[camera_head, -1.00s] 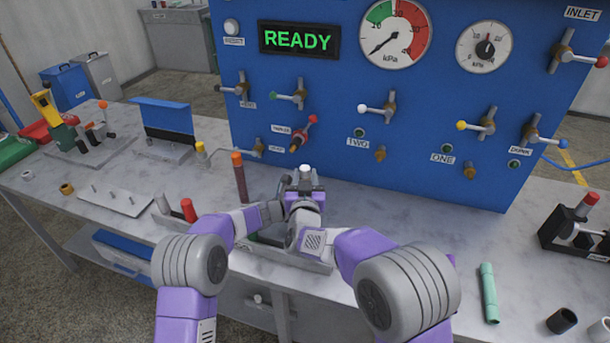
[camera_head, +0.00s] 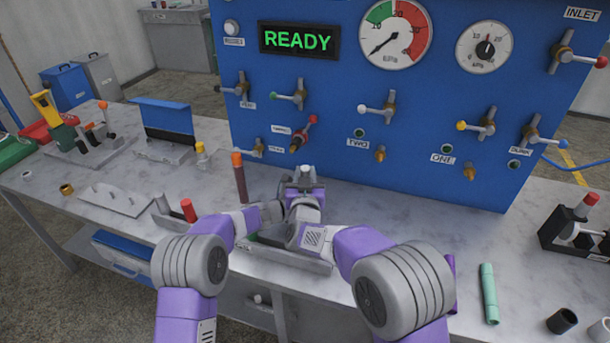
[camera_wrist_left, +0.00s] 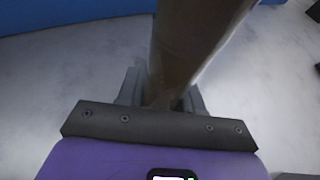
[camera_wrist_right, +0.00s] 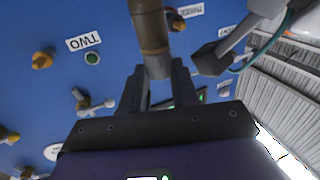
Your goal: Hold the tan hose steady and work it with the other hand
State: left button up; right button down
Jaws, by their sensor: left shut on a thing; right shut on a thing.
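The tan hose (camera_wrist_left: 200,35) fills the upper middle of the left wrist view, running up from between the fingers of my left gripper (camera_wrist_left: 160,98), which are shut on it. In the right wrist view a tan tubular length with a greyer end (camera_wrist_right: 152,35) comes down to the fingertips of my right gripper (camera_wrist_right: 158,85), which are shut on it. In the head view my right gripper (camera_head: 304,182) points at the panel, close beside my left gripper (camera_head: 274,211). Both wrists hide most of the hose there.
The blue panel (camera_head: 330,120) with gauges, valves and labelled ports stands behind the grippers. A brown upright rod with an orange top (camera_head: 239,178) stands left of them. A green tube (camera_head: 488,293) lies at the right on the grey bench (camera_head: 410,215); the bench between is mostly clear.

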jog(key=shift+r, duration=0.7)
dwell(0.3)
jog(key=shift+r, duration=2.2)
jog(key=shift+r, duration=1.55)
pick_arm(q)
jog(key=o, duration=1.1)
jog(key=shift+o, duration=0.2)
